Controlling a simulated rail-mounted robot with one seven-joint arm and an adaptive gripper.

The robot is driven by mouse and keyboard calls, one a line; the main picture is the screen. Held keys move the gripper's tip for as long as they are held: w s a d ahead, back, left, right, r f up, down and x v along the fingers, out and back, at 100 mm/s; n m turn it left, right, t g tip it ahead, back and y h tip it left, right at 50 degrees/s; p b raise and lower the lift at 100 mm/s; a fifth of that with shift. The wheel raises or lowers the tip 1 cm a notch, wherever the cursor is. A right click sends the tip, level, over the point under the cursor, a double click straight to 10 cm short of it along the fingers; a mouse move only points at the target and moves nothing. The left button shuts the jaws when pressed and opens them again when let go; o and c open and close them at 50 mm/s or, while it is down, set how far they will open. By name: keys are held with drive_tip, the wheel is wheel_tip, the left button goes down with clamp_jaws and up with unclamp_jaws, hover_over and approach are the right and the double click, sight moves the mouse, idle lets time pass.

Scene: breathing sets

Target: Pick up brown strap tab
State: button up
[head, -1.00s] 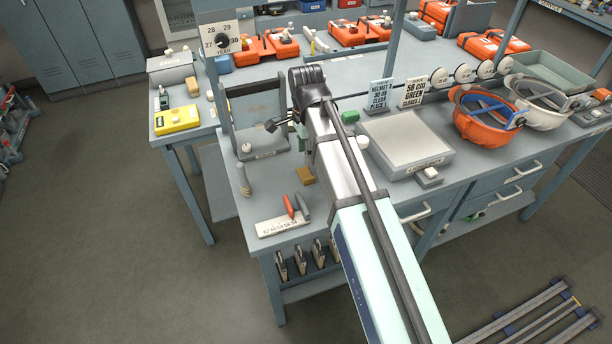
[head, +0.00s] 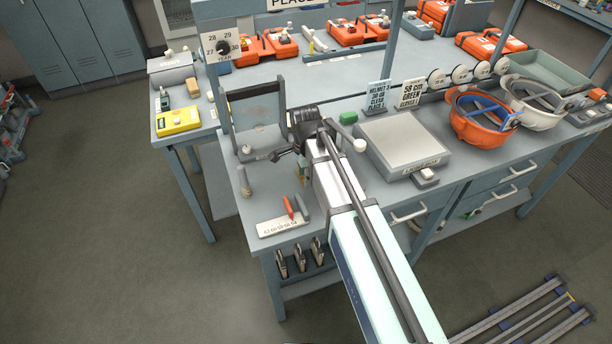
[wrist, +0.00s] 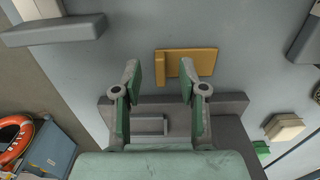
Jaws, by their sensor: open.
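The brown strap tab (wrist: 203,63) is a flat yellow-brown piece with a raised strip, lying on the grey bench top in the wrist view. My gripper (wrist: 160,76) is open and empty, with green-padded fingers. I cannot tell the height between the fingers and the tab.
A grey upright stand (head: 258,112) is at the bench's left part. A labelled plate (head: 283,225) with red and grey pieces lies near the front corner. A grey square platform (head: 405,140) is right of my arm, with an orange helmet (head: 478,125) further right.

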drive_tip(key=shift+f, duration=1)
clamp_jaws()
drive_tip(key=shift+r, duration=0.15)
